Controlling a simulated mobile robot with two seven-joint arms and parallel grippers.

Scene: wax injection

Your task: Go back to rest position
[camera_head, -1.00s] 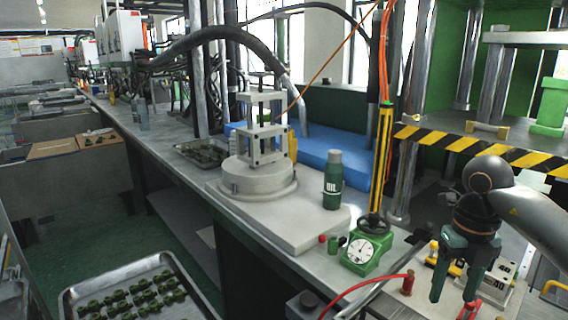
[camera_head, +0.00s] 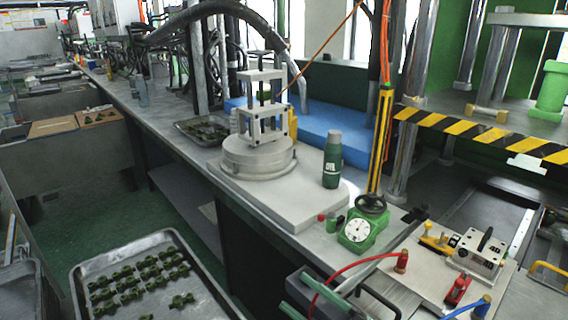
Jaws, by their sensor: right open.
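My right gripper (camera_head: 292,291) shows at the bottom edge, low in front of the bench. Its two green fingers point left and stand apart, with nothing seen between them. Most of its body and arm is cut off by the picture edge. My left gripper is not in view.
A metal tray (camera_head: 78,272) of small green parts lies at lower left. The bench carries a round grey press (camera_head: 258,155), a green bottle (camera_head: 332,160) and a green dial gauge (camera_head: 357,231). A toggle-clamp fixture (camera_head: 478,250) stands at right, below a striped press edge (camera_head: 470,131).

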